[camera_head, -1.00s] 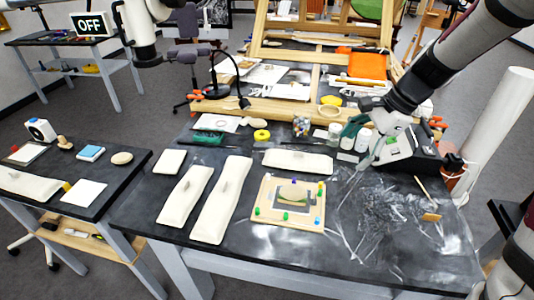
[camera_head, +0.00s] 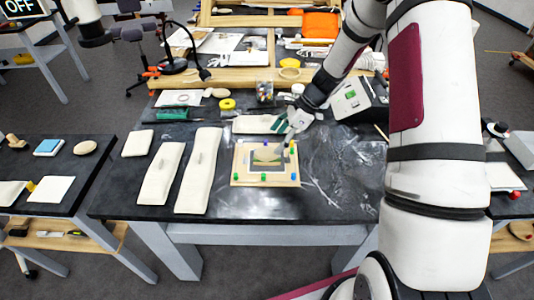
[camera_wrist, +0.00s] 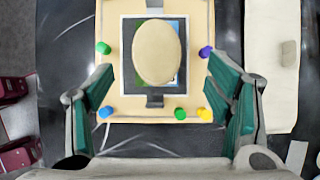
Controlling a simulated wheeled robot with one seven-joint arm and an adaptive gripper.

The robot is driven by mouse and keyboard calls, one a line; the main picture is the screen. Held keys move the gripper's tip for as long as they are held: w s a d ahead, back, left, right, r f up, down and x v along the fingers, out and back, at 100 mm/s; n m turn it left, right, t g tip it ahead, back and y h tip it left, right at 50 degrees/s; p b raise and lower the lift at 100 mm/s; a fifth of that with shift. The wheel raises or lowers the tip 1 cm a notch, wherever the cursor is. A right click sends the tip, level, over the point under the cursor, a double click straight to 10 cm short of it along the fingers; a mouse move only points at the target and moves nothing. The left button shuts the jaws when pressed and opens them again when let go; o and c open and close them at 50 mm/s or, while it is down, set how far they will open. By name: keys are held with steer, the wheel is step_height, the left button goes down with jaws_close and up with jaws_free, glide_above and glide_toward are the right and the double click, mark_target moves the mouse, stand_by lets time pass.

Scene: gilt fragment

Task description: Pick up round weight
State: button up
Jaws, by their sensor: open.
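A beige, smooth round weight lies on a picture in a dark frame, on a wooden board (camera_head: 240,172) with coloured pegs at its edges. In the wrist view the round weight (camera_wrist: 157,52) looks oval and sits in the upper middle, between the lines of my fingers. In the head view the round weight (camera_head: 266,155) is partly covered. My gripper (camera_wrist: 163,78) is open and empty, its teal fingers wide apart on either side of the weight and above the board. In the head view my gripper (camera_head: 284,128) hangs at the board's far right side.
Two long pale sandbags (camera_head: 199,170) lie left of the board, and another pale bag (camera_head: 256,124) lies behind it. A wooden easel beam (camera_head: 220,78) crosses the back. Crumpled clear film (camera_head: 340,165) covers the table at right. The left table holds another beige oval (camera_head: 85,147).

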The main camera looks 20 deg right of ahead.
mark_target(269, 151)
steer(key=shift+p+x, duration=0.75)
steer(key=shift+x, duration=2)
steer(key=shift+s, duration=0.15)
steer(key=shift+c, duration=0.3)
steer(key=c, duration=1.5)
steer(key=shift+o, duration=0.2)
